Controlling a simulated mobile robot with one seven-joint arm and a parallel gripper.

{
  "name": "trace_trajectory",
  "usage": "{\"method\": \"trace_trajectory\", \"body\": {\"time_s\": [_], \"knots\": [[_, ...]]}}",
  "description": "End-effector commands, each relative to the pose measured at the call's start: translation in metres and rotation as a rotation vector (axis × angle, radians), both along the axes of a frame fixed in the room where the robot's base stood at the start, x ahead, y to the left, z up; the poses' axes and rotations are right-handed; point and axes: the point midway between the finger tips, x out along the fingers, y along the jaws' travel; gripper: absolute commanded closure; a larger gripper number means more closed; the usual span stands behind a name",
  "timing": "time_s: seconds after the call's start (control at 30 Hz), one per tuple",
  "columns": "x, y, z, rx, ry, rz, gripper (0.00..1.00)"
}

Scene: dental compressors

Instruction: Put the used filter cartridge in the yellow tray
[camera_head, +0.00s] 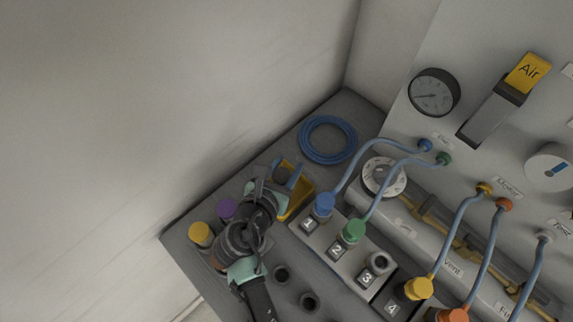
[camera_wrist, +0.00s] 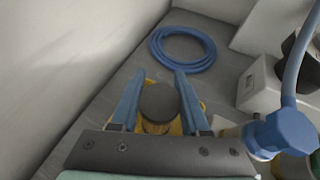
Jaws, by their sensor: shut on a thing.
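The used filter cartridge (camera_wrist: 160,103) shows as a dark round top with a paler body below it in the wrist view. My gripper (camera_wrist: 158,88) has its two blue fingers on either side of the cartridge and is shut on it. The yellow tray (camera_wrist: 178,127) shows beneath and around the cartridge, largely hidden by it and the gripper. In the head view the tray (camera_head: 299,207) lies under my gripper (camera_head: 284,175), and the dark cartridge top (camera_head: 281,175) is between the fingers. I cannot tell whether the cartridge touches the tray floor.
A coiled blue hose (camera_head: 328,139) lies behind the tray. To the right stands a numbered block (camera_head: 310,228) with capped hoses, including a blue connector (camera_head: 324,204) close to the tray. Purple (camera_head: 227,208) and yellow (camera_head: 200,234) capped items stand left of my arm.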

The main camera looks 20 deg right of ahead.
Motion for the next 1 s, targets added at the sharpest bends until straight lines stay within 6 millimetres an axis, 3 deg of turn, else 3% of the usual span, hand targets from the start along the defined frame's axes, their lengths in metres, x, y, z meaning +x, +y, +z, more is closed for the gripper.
{"method": "trace_trajectory", "body": {"time_s": [0.07, 0.1, 0.23, 0.63, 1.0], "knots": [[0.000, 0.000, -0.002, -0.001, 0.001, 0.000, 1.00], [0.000, 0.000, -0.002, 0.000, 0.000, 0.001, 0.49], [0.000, 0.000, -0.002, 0.000, 0.000, 0.000, 0.26], [-0.003, 0.003, 0.002, 0.000, 0.002, 0.002, 0.25], [-0.047, 0.052, 0.034, 0.000, 0.002, 0.004, 0.25]]}}
